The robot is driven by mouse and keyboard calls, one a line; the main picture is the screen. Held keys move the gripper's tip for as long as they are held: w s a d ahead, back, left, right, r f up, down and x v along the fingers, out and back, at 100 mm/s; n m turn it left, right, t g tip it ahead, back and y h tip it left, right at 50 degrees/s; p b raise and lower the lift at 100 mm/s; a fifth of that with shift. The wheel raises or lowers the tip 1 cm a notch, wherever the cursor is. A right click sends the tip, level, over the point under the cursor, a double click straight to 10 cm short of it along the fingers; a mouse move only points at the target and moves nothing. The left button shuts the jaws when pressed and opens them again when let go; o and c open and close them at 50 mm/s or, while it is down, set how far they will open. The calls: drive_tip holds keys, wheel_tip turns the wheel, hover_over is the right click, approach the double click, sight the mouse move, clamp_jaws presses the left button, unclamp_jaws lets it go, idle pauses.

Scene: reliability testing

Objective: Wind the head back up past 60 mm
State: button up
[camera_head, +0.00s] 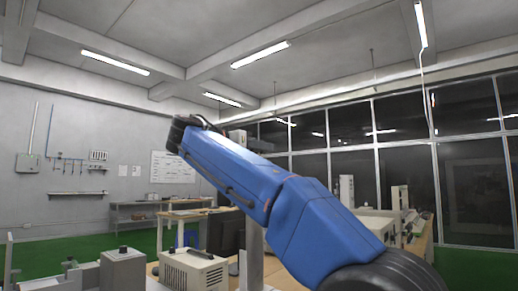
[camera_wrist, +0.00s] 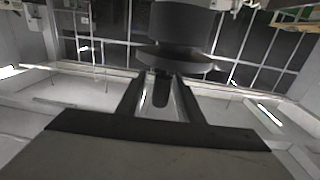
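My gripper (camera_wrist: 160,80) shows in the wrist view as two dark fingers rising from a wide dark bar. A pale strip with a dark slot lies between them. A dark round body with a wide flange (camera_wrist: 175,58) stands beyond the fingertips; I cannot tell what it is or whether they touch it. In the head view my blue arm reaches up and left, and the gripper is not clearly visible. A grey upright post (camera_head: 251,262) stands partly behind my arm. I cannot make out a head or a height reading in either view.
A beige instrument box (camera_head: 193,269) and a grey box with a knob on top (camera_head: 123,269) stand at the lower left. A dark monitor (camera_head: 226,234) is behind them. Upright machines (camera_head: 346,190) stand on the right, before the windows. Green floor shows at the left.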

clamp_jaws()
drive_tip(key=shift+d+n+t+y, duration=0.1)
drive_tip(key=shift+n+t+y, duration=0.4)
drive_tip(key=shift+y, duration=0.1)
drive_tip(key=shift+w+d+n+t+y, duration=0.1)
drive_tip(key=shift+n+t+y, duration=0.7)
drive_tip(key=shift+y, duration=0.4)
drive_tip(key=n+y, duration=0.1)
drive_tip(key=y, duration=0.1)
drive_tip(key=n+t+y, duration=0.1)
drive_tip(key=n+y, duration=0.1)
drive_tip(key=y, duration=0.1)
drive_tip(key=shift+w+n+t, duration=0.2)
drive_tip(key=shift+n+t, duration=0.1)
drive_tip(key=shift+w+a+n+y, duration=0.15)
drive_tip(key=shift+n+y, duration=0.9)
drive_tip(key=shift+y, duration=0.6)
drive_tip(key=shift+w+a+n+y, duration=0.1)
drive_tip(key=shift+n+y, duration=0.95)
drive_tip(key=shift+y, duration=0.6)
drive_tip(key=shift+a+r+n+y, duration=0.1)
drive_tip(key=shift+n+y, duration=0.8)
drive_tip(key=shift+y, duration=0.6)
